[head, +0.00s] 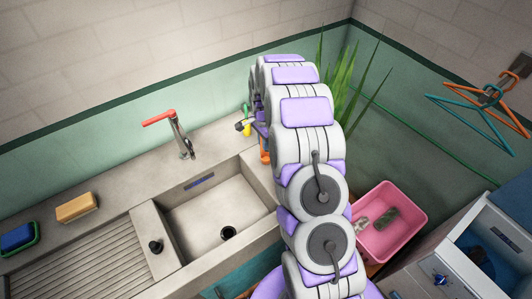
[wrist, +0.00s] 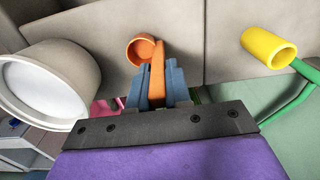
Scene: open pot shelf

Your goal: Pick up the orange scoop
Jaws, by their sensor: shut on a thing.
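The orange scoop (wrist: 141,51) is at the upper middle of the wrist view, with its round cup to the left of its upright handle. My gripper (wrist: 159,73) is shut on the handle, with one blue-grey finger on each side of it. In the head view, a small part of the orange scoop (head: 265,156) shows at the left edge of my arm, by the right end of the counter. My arm hides the gripper there. I cannot tell whether the scoop touches the surface behind it.
A yellow cylinder (wrist: 270,48) and a green rod (wrist: 289,102) are right of the gripper. A large pale round object (wrist: 48,84) is close on the left. The sink basin (head: 213,220) is left of my arm; a pink bin (head: 414,215) and hangers (head: 473,112) are right.

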